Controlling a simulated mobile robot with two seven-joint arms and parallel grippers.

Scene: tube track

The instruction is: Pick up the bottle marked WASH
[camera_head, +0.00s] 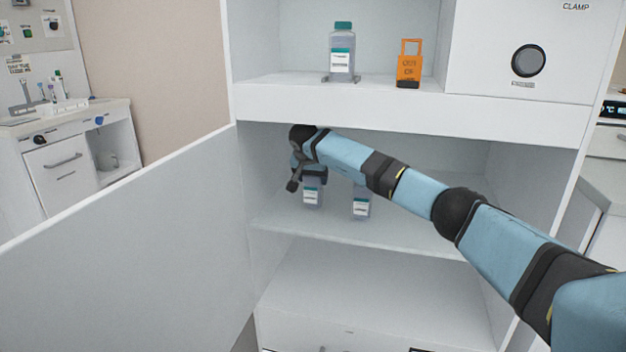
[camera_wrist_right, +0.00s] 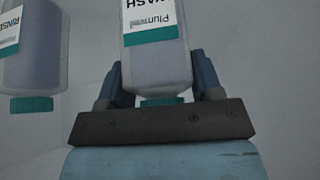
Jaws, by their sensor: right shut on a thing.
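The WASH bottle (camera_wrist_right: 157,65) is a clear bottle with greyish contents, a white label and a teal cap. It sits between the two fingers of my right gripper (camera_wrist_right: 158,84) in the right wrist view, which are shut on it. In the head view my right gripper (camera_head: 302,178) reaches into the cabinet from above the bottle (camera_head: 312,194), at the left of the middle shelf. The gripper hides the bottle's top there. I cannot tell whether its base touches the shelf. My left gripper is not in view.
A similar bottle marked RINSE (camera_wrist_right: 32,50) stands close by, to the right in the head view (camera_head: 361,205). The upper shelf holds another bottle (camera_head: 342,55) and an orange padlock-shaped item (camera_head: 409,66). The cabinet door (camera_head: 130,255) stands open at left. The lower shelf is empty.

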